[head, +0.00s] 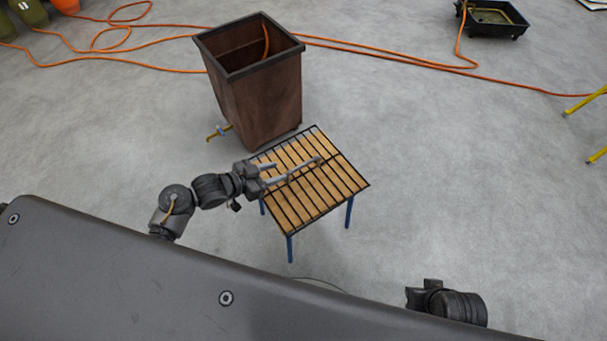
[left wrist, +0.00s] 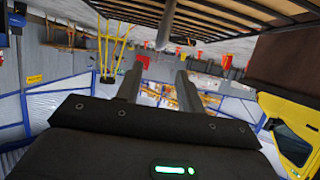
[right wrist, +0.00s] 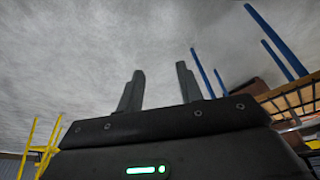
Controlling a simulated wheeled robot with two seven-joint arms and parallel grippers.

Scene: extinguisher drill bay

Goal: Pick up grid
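The grid is a set of thin black bars (head: 343,156) lying over the wooden slats of a small blue-legged table. A grey raised handle (head: 305,167) stands over its middle. My left gripper (head: 282,170) reaches in from the left above the table, its fingers apart at the handle's near end. In the left wrist view a grey rod (left wrist: 166,25), likely the handle, shows beyond the gap between the open fingers (left wrist: 157,75). Contact cannot be told. My right gripper (head: 425,293) is low at right, away from the table; the right wrist view shows its fingers (right wrist: 160,80) open and empty.
A tall brown open bin (head: 262,95) stands just behind the table, with a tap (head: 218,132) at its lower left. An orange hose (head: 400,58) runs across the floor behind. A black tray (head: 492,18) stands far right. The floor right of the table is clear.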

